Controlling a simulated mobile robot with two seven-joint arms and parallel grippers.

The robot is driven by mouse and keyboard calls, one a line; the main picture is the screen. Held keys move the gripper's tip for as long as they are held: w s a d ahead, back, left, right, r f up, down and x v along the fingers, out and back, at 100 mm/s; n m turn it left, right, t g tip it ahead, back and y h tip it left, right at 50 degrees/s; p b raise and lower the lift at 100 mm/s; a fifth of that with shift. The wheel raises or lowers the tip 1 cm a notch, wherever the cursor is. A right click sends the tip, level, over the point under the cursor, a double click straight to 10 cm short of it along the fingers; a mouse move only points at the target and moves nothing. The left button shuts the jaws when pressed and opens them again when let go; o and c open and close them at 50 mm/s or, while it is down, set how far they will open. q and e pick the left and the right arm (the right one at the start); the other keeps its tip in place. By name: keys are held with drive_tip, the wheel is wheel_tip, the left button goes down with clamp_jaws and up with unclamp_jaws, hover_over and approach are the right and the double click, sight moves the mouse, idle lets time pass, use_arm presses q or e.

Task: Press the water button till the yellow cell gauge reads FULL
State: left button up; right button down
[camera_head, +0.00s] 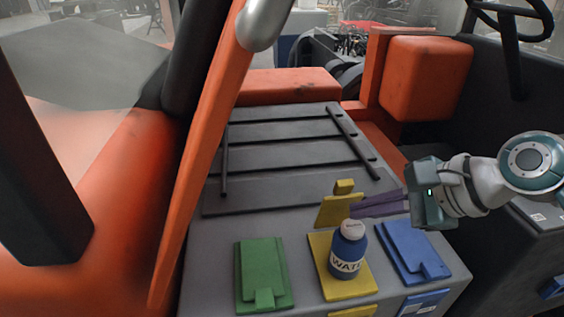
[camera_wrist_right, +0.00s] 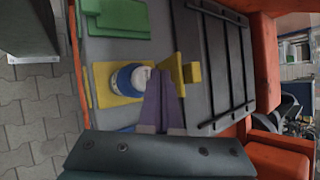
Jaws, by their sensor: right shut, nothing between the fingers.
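A blue bottle (camera_head: 347,256) with a white cap (camera_head: 352,228) and a partly readable "WATE" label stands upright on a yellow plate (camera_head: 329,288). Behind it rises a yellow upright flap (camera_head: 333,211), with a small yellow block (camera_head: 344,187) beyond. My right gripper (camera_head: 354,207) is shut and empty, with its purple fingers pointing left just behind the cap, close to the flap. In the wrist view the fingertips (camera_wrist_right: 158,72) overlap the cap's edge (camera_wrist_right: 143,74); I cannot tell whether they touch it. No gauge reading is legible. My left gripper is out of view.
A green plate (camera_head: 263,272) lies left of the yellow one, and a blue plate (camera_head: 408,250) lies right. Dark slats with two rails (camera_head: 288,150) lie behind. An orange post (camera_head: 197,160) slants up on the left. An orange seat back (camera_head: 425,78) stands back right.

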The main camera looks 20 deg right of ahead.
drive_tip(key=shift+f, duration=0.2)
idle(0.5)
drive_tip(key=shift+f, duration=0.25)
drive_tip(key=shift+f+b, duration=0.4)
drive_tip(key=shift+f, duration=0.1)
idle(0.5)
drive_tip(key=shift+f, duration=0.35)
idle(0.4)
drive_tip(key=shift+r, duration=0.1)
drive_tip(key=shift+r+p, duration=1.2)
drive_tip(key=shift+p, duration=0.1)
drive_tip(key=shift+r, duration=0.1)
